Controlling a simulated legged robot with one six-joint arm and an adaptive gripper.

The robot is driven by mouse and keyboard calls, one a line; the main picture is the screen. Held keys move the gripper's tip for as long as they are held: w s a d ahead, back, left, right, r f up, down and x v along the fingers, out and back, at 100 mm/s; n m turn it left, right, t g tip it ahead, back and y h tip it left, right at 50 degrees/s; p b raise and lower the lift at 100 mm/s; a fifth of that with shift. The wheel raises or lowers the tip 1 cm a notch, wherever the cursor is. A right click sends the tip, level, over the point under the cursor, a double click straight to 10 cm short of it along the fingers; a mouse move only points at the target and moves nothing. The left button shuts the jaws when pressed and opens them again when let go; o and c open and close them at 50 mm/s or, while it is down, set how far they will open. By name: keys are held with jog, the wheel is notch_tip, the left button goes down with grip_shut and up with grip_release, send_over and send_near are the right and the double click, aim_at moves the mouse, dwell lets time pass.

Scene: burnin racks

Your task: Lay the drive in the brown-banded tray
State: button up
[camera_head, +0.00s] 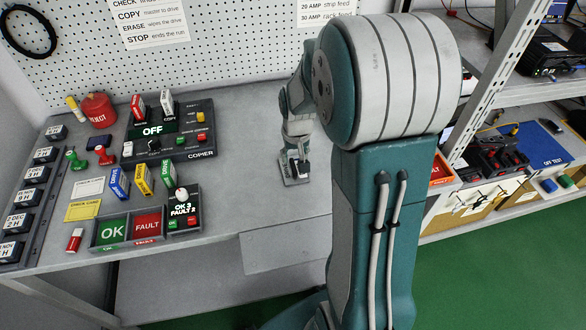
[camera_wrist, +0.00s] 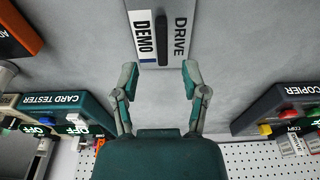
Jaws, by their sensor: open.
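No brown-banded tray is clearly readable; tan-fronted bins (camera_head: 464,207) show on the right shelf.
The copier (camera_head: 205,147) stands left of the drive in the head view, with the green OK tray (camera_head: 112,247) and red FAULT tray (camera_head: 148,242) in front. The card tester (camera_wrist: 60,100) is at left in the wrist view. Bench around the drive is clear.

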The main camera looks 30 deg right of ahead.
aim_at(293, 166)
jog(key=f, duration=0.4)
jog(key=shift+w+f, duration=0.25)
jog(key=shift+w, duration=0.05)
jog(key=c, duration=0.7)
jog(key=shift+s+a, duration=0.1)
grip_shut()
jog(key=shift+r, duration=0.3)
notch_tip(293, 166, up, 2)
jog(key=shift+r, duration=0.1)
jog(key=s+a+r, duration=0.2)
jog(key=s+r, duration=0.3)
jog(key=s, duration=0.1)
jog(key=s+a+r, duration=0.2)
jog(key=s+r, duration=0.3)
jog(key=s, duration=0.2)
jog(key=shift+a, duration=0.3)
